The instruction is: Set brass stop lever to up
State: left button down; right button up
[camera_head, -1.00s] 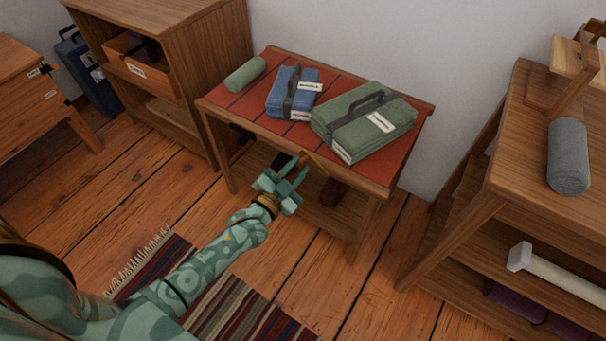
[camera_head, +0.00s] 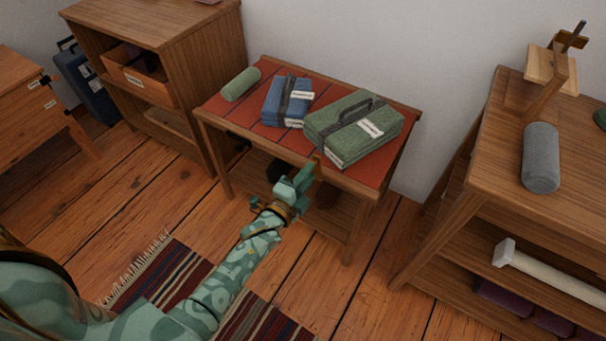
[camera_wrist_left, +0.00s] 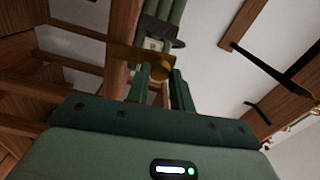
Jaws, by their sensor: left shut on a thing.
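The brass stop lever (camera_head: 317,164) shows as a small brass piece at the front edge of the red-topped table (camera_head: 225,108). Most of it is hidden behind my left gripper (camera_head: 304,178) in the head view. In the left wrist view the brass lever (camera_wrist_left: 122,53) runs as a flat bar to a rounded end between the green fingers. My left gripper, also seen in the left wrist view (camera_wrist_left: 160,80), is shut on that end. I cannot tell the lever's exact setting. My right gripper is not in view.
A green roll (camera_head: 241,84), a blue bundle (camera_head: 286,101) and a green bundle (camera_head: 352,130) lie on the table. A wooden shelf unit (camera_head: 465,155) with a grey roll (camera_head: 541,158) stands at right. A striped rug (camera_head: 165,275) lies on the floor in front.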

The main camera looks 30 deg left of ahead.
pick_arm(q)
jog(key=shift+d+f+m, duration=0.1)
jog(key=shift+d+m, duration=0.25)
jog(key=shift+m, duration=0.25)
jog(key=shift+d, duration=0.15)
jog(key=c, duration=1.2)
grip_release()
jog(key=shift+s, duration=0.1)
